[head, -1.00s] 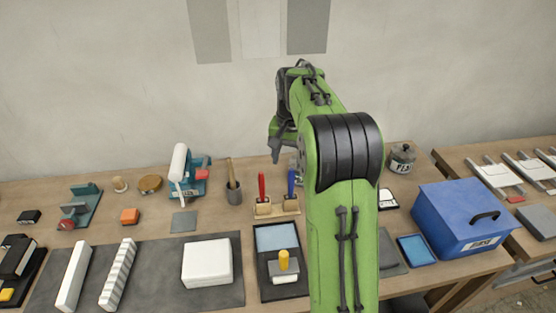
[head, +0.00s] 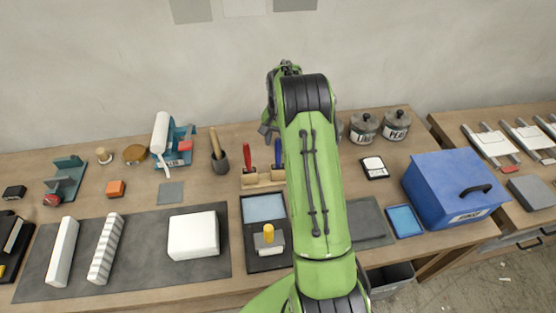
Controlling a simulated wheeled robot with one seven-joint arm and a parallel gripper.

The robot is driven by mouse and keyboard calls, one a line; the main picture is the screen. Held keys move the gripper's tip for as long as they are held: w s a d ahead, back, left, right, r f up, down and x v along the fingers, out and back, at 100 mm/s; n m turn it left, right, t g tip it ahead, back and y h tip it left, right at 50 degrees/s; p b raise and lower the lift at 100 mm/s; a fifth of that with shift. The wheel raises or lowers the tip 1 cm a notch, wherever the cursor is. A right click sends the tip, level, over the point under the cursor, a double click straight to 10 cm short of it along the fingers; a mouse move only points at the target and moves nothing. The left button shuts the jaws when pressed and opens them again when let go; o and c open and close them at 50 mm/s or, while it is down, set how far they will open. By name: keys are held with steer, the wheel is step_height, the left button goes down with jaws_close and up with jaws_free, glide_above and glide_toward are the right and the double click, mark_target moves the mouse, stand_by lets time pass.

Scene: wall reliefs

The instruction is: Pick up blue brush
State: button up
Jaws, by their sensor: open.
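The blue brush (head: 278,154) stands upright with its handle up in a small wooden holder (head: 263,180), right beside a red brush (head: 248,157). My green arm covers the area just right of the blue brush. My gripper (head: 268,130) shows only in part at the arm's far end, above and a little behind the brush in the picture. It is open and apart from the brush as far as I can see. Most of its fingers are hidden behind the arm.
A mortar with a wooden pestle (head: 219,158) stands left of the holder. A dark tray with a yellow-handled tool (head: 268,237) lies in front. Lidded pots (head: 363,128) and a blue box (head: 455,187) are to the right. The wall is behind the table.

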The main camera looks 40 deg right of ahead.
mark_target(278, 159)
step_height(278, 159, down, 3)
steer(key=shift+a, duration=0.1)
steer(key=shift+w+f, duration=0.15)
steer(key=shift+f, duration=0.2)
steer(key=shift+c, duration=1.2)
jaws_close()
